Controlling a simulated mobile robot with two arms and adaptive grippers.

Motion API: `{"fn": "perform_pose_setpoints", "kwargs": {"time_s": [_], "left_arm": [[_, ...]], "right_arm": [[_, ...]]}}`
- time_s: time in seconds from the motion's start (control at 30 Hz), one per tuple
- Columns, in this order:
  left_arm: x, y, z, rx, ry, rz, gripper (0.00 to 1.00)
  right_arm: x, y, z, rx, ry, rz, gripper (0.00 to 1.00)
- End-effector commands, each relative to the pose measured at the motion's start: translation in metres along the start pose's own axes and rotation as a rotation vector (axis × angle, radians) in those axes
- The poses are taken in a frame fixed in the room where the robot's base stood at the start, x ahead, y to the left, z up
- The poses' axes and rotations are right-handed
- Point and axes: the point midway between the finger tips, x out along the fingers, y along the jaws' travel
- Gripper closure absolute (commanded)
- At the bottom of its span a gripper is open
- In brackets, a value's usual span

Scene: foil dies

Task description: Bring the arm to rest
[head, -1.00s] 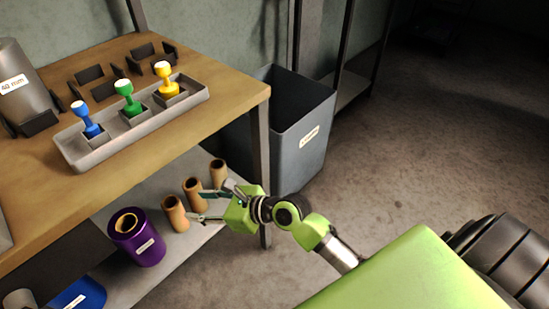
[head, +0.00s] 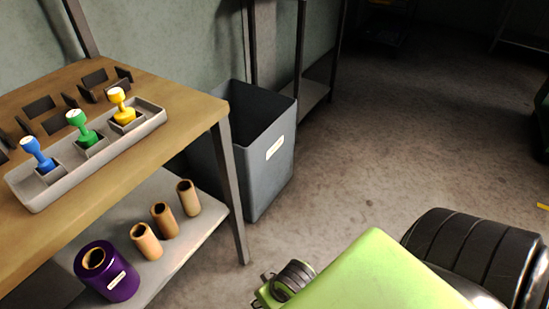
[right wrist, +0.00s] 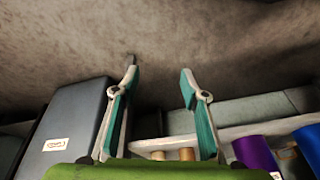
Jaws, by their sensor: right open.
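My right gripper (right wrist: 160,78) shows in the right wrist view with its two teal-lined fingers spread apart and nothing between them. Beyond it are the bin, the lower shelf and bare floor, with no contact visible. In the head view only a small part of my right arm shows at the bottom centre, close beside my green body, and its fingers cannot be made out there. My left gripper is in neither view.
A workbench (head: 190,128) stands left, with a grey tray (head: 152,123) of blue, green and yellow-handled dies. Its lower shelf (head: 190,240) holds a purple roll (head: 118,284) and several brown tubes (head: 164,220). A grey bin (head: 262,185) stands beside it. Floor (head: 390,160) is clear right.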

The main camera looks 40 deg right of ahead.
Motion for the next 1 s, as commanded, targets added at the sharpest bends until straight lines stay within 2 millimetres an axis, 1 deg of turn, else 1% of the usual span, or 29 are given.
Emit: {"fn": "perform_pose_setpoints", "kwargs": {"time_s": [0.03, 0.1, 0.2, 0.77, 0.87, 0.97, 1.0], "left_arm": [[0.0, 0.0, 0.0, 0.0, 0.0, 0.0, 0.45], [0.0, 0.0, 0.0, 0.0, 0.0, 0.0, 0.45], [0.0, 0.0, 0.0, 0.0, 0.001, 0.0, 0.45], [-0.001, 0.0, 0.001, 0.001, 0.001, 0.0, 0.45], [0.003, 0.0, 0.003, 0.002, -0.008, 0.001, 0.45], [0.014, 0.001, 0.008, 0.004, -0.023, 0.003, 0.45], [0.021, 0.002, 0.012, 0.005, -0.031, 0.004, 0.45]], "right_arm": [[-0.001, 0.005, 0.008, -0.062, -0.017, 0.019, 0.6], [-0.002, 0.01, 0.016, -0.133, -0.038, 0.039, 0.6], [-0.003, 0.014, 0.02, -0.187, -0.051, 0.054, 0.6], [-0.003, 0.014, 0.021, -0.196, -0.053, 0.054, 0.6], [0.001, 0.014, 0.023, -0.197, -0.061, 0.054, 0.6], [0.011, 0.015, 0.029, -0.198, -0.076, 0.053, 0.6], [0.018, 0.016, 0.033, -0.199, -0.083, 0.053, 0.6]]}}
